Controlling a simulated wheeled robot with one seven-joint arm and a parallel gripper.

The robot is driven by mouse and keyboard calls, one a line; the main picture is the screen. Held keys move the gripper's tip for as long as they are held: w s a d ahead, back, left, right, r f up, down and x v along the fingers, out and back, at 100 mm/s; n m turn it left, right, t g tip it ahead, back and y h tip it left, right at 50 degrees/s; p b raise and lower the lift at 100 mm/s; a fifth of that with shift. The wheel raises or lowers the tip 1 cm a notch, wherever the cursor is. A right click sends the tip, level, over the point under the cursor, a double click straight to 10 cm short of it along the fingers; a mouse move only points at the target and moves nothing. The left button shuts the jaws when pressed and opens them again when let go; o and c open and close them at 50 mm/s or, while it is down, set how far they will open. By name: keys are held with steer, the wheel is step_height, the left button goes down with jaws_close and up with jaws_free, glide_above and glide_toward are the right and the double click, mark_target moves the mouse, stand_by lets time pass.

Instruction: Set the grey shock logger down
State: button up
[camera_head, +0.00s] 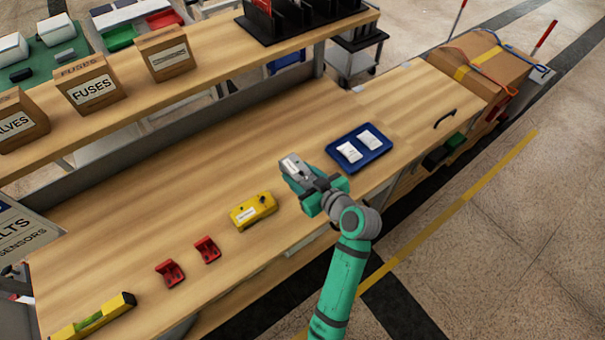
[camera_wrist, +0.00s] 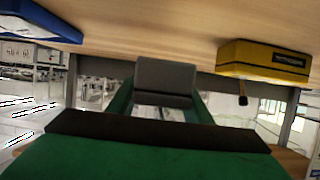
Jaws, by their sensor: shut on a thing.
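The grey shock logger (camera_head: 294,166) is held at the end of my gripper (camera_head: 308,185), over the wooden bench (camera_head: 262,150). In the wrist view the logger (camera_wrist: 165,80) is a grey block between the two green fingers of my gripper (camera_wrist: 164,98). My gripper is shut on it. I cannot tell from the head view how high the logger is above the bench top. Part of the logger is hidden behind the fingers.
A blue tray (camera_head: 360,160) with two white packets lies to the right. A yellow box (camera_head: 252,210) lies to the left, with two red brackets (camera_head: 207,250) and a yellow level (camera_head: 92,318) further left. A shelf with cardboard boxes (camera_head: 90,85) runs behind. The bench behind the logger is clear.

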mark_target(302, 180)
steer(key=shift+w+d+f, duration=0.35)
steer(key=shift+w+f, duration=0.1)
steer(key=shift+f, duration=0.2)
steer(key=f, duration=0.3)
steer(key=shift+w+f, duration=0.15)
steer(key=shift+w, duration=0.15)
steer(key=shift+s+a, duration=0.1)
steer(key=shift+s+f, duration=0.1)
steer(key=shift+f, duration=0.1)
steer(key=o, duration=1.2)
steer(key=shift+r, duration=0.1)
